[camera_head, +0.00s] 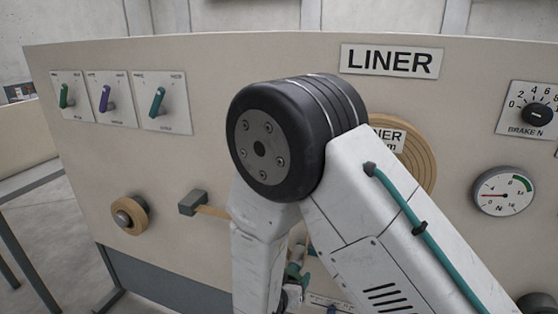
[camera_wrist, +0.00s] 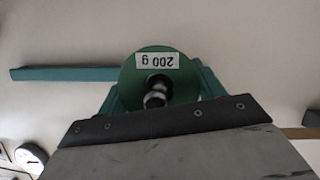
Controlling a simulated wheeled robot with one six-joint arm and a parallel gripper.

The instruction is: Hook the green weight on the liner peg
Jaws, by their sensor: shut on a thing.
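The green weight (camera_wrist: 135,75) is a round disc with a white "200 g" label, upside down in the wrist view, and a shiny metal knob at its middle. My gripper (camera_wrist: 160,88) is shut on it, with teal finger parts on both sides of the disc. In the head view my gripper (camera_head: 296,270) is low at the centre, largely hidden by my arm, and the weight cannot be made out clearly. I cannot pick out the liner peg; my arm covers the panel below the LINER sign (camera_head: 392,61).
The beige panel (camera_head: 190,160) carries three switches at upper left, a round wooden knob (camera_head: 129,215), a grey block on a wooden bar (camera_head: 193,202), a wooden disc (camera_head: 424,160) and a gauge (camera_head: 503,191). A teal bar (camera_wrist: 62,73) runs left of the weight in the wrist view.

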